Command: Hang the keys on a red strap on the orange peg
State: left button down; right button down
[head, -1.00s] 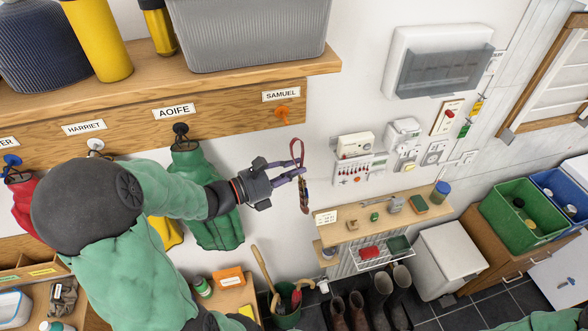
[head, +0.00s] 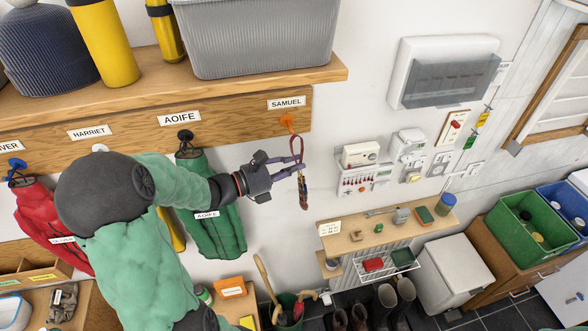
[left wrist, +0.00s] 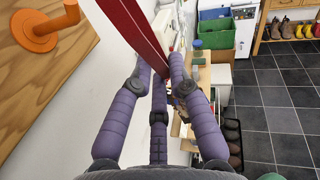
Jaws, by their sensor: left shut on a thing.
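The orange peg (head: 288,122) sticks out of the wooden board under the SAMUEL label. It also shows at the upper left of the left wrist view (left wrist: 40,30). My left gripper (head: 294,169) is shut on the red strap (head: 298,146), whose loop stands above the fingers, just below and slightly right of the peg. The strap and peg look apart. The keys (head: 303,192) hang below the fingers. In the left wrist view the strap (left wrist: 137,30) runs up between the purple fingers (left wrist: 158,88); the keys are mostly hidden there. My right gripper is not in view.
A green bag (head: 208,230) hangs on the black peg (head: 185,136) to the left. A grey bin (head: 255,40) stands on the shelf above. A key-hook panel (head: 362,178) is on the wall to the right, above a small wooden shelf (head: 365,240). The wall beside the peg is clear.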

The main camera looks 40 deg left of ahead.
pick_arm(q)
jog(key=w+a+f+b, duration=0.1)
jog(key=w+a, duration=0.2)
jog(key=a, duration=0.1)
jog(key=shift+w+a+f, duration=0.15)
jog(key=shift+w+a, duration=0.25)
dwell(0.6)
dwell(0.6)
jog(key=c, duration=1.1)
grip_release()
jog(key=shift+f, duration=0.1)
jog(key=v, duration=1.2)
